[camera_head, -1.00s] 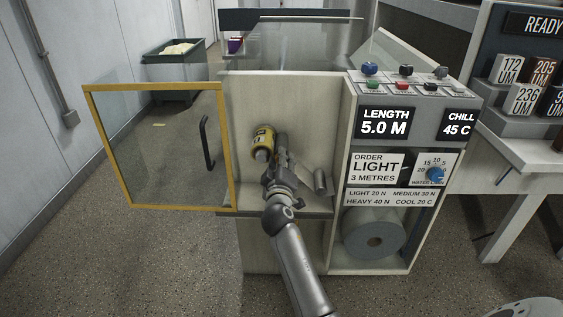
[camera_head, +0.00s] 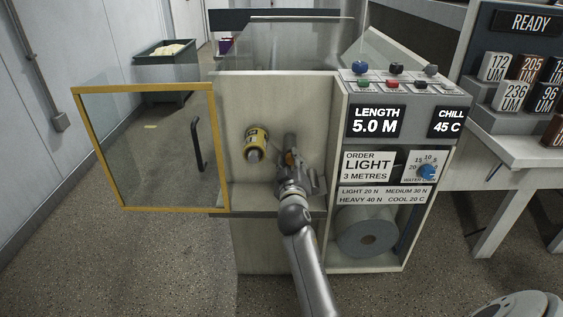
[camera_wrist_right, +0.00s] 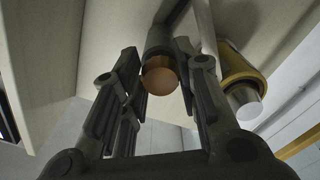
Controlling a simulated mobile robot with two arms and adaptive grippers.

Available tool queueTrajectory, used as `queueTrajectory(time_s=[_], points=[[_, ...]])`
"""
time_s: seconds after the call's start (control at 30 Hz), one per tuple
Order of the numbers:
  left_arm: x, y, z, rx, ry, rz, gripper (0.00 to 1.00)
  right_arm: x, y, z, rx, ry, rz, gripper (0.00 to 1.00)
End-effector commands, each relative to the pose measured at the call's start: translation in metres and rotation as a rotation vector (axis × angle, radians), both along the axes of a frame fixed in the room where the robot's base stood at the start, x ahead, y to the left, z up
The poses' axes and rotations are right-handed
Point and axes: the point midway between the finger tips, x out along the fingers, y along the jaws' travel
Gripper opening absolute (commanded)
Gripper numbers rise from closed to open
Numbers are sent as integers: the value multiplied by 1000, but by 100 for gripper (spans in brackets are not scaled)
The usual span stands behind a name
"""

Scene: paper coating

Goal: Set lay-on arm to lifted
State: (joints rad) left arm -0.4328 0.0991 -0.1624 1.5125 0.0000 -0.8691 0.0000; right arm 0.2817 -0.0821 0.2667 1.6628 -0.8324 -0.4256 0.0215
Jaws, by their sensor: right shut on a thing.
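My right gripper (camera_head: 291,150) is inside the open bay of the machine, in front of its pale back panel. In the right wrist view its two dark fingers (camera_wrist_right: 163,62) are closed on the sides of a dark round handle with a copper-coloured end (camera_wrist_right: 160,78). I take this to be the handle of the lay-on arm; most of that arm is hidden behind my gripper.
A yellow-framed clear door (camera_head: 150,209) with a black handle stands open on the left. The control panel (camera_head: 390,95) with coloured knobs is to the right. A grey-blue roll (camera_head: 367,232) sits below the order sign. The floor at front left is clear.

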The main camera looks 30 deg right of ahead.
Motion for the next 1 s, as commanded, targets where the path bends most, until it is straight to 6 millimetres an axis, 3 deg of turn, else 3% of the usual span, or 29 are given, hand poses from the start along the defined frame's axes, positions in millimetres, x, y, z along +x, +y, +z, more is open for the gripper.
queueTrajectory(time_s=[0.4, 0.9, 0.93, 1.0], points=[[-3, 0, -3, 1, 5, 0, 40, -14, -23, -9, 158, -96, -1, 0], [-6, 1, -6, 2, 12, 0, 40, -15, -25, -10, 172, -105, -1, 0], [-6, 1, -6, 2, 12, 0, 40, -15, -25, -10, 172, -105, -1, 33], [-6, 1, -6, 2, 12, 0, 40, -15, -25, -10, 172, -105, -1, 42]])
